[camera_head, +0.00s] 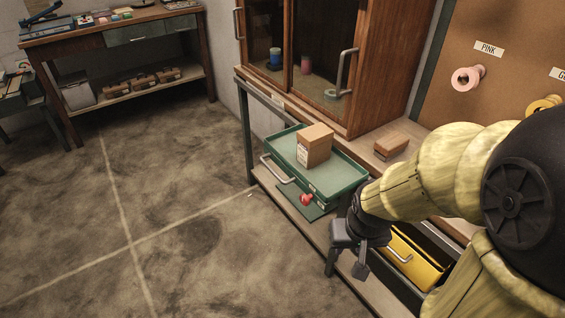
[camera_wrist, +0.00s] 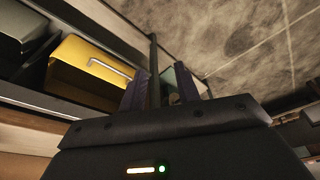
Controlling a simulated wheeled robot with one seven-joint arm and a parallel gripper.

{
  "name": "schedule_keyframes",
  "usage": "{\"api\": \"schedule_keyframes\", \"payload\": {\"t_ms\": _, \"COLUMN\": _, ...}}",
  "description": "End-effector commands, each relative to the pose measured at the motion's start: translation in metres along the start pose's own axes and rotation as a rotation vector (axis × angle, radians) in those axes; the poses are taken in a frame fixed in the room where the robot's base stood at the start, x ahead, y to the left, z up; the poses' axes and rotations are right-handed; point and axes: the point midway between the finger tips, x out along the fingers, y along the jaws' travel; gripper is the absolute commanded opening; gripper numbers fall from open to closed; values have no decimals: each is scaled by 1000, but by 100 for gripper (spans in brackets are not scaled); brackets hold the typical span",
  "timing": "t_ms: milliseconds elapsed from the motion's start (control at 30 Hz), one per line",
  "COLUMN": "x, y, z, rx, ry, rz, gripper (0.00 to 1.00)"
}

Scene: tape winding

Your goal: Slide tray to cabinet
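The wooden cabinet (camera_head: 385,65) with glass doors stands behind the tray. My gripper (camera_head: 347,266) is to the right of the tray and in front of the bench, pointing down. Its fingers are apart and empty. In the wrist view the two fingers (camera_wrist: 167,92) stand apart, with a greenish surface beyond them that I cannot identify surely.
A yellow drawer (camera_head: 418,260) is below the bench top, close to my gripper. A wooden block (camera_head: 391,147) lies on the bench right of the tray. Tape rolls hang on the pegboard (camera_head: 505,45). The floor (camera_head: 190,220) in front is clear.

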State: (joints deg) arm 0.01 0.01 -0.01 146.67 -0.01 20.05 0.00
Motion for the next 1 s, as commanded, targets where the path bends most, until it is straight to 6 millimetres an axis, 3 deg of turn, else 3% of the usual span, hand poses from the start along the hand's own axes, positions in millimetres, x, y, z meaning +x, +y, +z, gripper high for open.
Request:
{"api": "schedule_keyframes", "payload": {"t_ms": 333, "x": 0, "y": -1, "z": -1, "rx": 3, "ry": 2, "rz": -1, "gripper": 32}}
{"api": "schedule_keyframes", "payload": {"t_ms": 467, "x": 7, "y": -11, "z": -11, "rx": 53, "ry": 29, "rz": -18, "gripper": 32}}
{"api": "schedule_keyframes", "payload": {"t_ms": 567, "x": 20, "y": -26, "z": -28, "rx": 155, "ry": 79, "rz": -45, "gripper": 32}}
{"api": "schedule_keyframes", "payload": {"t_ms": 800, "x": 65, "y": -86, "z": -83, "rx": 563, "ry": 273, "rz": -134, "gripper": 32}}
{"api": "schedule_keyframes", "payload": {"t_ms": 1000, "x": 98, "y": -124, "z": -112, "rx": 897, "ry": 482, "rz": -200, "gripper": 32}}
